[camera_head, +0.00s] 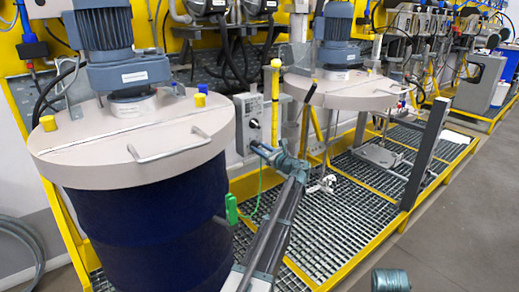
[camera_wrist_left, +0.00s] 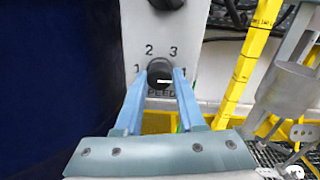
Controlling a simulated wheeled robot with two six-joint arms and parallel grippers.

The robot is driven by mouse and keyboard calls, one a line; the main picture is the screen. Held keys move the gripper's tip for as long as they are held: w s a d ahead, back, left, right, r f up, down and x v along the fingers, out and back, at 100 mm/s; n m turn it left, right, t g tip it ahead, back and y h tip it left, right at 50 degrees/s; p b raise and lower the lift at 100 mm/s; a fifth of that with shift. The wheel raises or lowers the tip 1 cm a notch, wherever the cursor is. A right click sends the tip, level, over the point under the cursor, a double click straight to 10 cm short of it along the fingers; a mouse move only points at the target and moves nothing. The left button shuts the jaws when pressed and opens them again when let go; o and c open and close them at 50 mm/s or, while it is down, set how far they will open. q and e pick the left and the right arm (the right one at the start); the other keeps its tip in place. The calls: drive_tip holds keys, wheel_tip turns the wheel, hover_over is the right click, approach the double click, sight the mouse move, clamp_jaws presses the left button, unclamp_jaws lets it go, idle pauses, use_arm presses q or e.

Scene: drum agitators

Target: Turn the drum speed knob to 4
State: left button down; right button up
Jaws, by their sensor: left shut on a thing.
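The drum speed knob (camera_wrist_left: 159,68) is black and round with a white mark, on a light grey control panel. The digits 1, 2 and 3 show around it; the digit at right is partly covered by a finger. The word below it is partly covered. The white mark lies nearly level; I cannot tell exactly which digit it points to. My left gripper (camera_wrist_left: 160,77) has its blue fingers on both sides of the knob, shut on it. In the head view, my left gripper (camera_head: 259,148) reaches the lower part of the control box (camera_head: 248,112), hiding the knob.
A dark blue drum (camera_head: 150,235) with a beige lid (camera_head: 90,140) stands close on the left. A second lid (camera_head: 345,92) is behind. A yellow post (camera_head: 275,95) stands right of the box. Open grey floor lies at right.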

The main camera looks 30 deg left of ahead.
use_arm(q)
drive_tip(key=shift+s+f, duration=0.1)
idle(0.3)
drive_tip(key=c, duration=0.5)
unclamp_jaws()
drive_tip(key=v, duration=1.3)
drive_tip(key=shift+s+d, duration=0.1)
drive_tip(key=shift+d, duration=0.3)
